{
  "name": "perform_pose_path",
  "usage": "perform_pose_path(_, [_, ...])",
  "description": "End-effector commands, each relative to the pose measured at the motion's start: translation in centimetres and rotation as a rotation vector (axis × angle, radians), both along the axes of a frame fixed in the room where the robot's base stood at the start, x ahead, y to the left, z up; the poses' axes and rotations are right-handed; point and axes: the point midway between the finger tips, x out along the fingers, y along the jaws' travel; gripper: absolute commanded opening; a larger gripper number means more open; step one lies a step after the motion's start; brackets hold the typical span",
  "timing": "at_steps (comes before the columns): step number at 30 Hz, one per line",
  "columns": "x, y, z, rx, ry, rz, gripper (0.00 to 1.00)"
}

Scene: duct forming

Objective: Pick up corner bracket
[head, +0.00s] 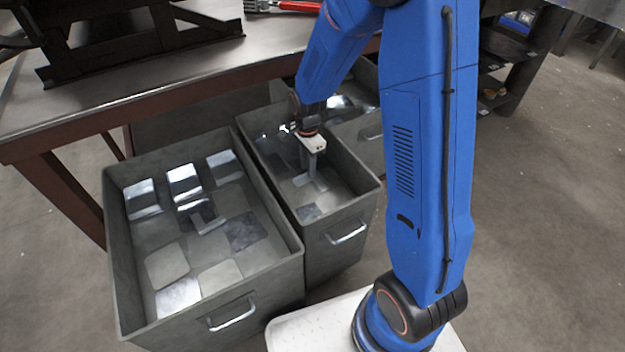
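My gripper (313,165) reaches down into the narrow middle bin (342,220), its fingers pointing at the bin floor. Small grey metal pieces lie in this bin. One light, angular piece (318,184) is just below my fingertips, and a flat piece (308,211) lies closer to the front wall. Which of these is a corner bracket is too small to tell. Shiny pieces also lie at the bin's far end, partly hidden by my gripper. I cannot tell whether the fingers are open or shut, or whether they touch the piece below.
A wider bin (285,268) on the left holds several flat metal plates and an angled piece (208,221). Another bin (372,142) stands behind on the right, partly hidden by my arm. A workbench (130,85) with a dark frame and a red-handled tool (298,6) stands behind.

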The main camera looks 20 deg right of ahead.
Motion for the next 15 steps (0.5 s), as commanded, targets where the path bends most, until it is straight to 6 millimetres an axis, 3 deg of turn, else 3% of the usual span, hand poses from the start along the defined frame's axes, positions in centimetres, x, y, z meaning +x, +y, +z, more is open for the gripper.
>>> perform_pose_path(3, [0.01, 0.0, -0.94, 0.0, 0.0, 0.0, 0.24])
perform_pose_path(11, [0.01, 0.0, -1.16, 0.0, -0.001, 0.0, 0.24])
perform_pose_path(15, [0.01, 0.0, -1.16, 0.0, -0.001, 0.0, 0.0])
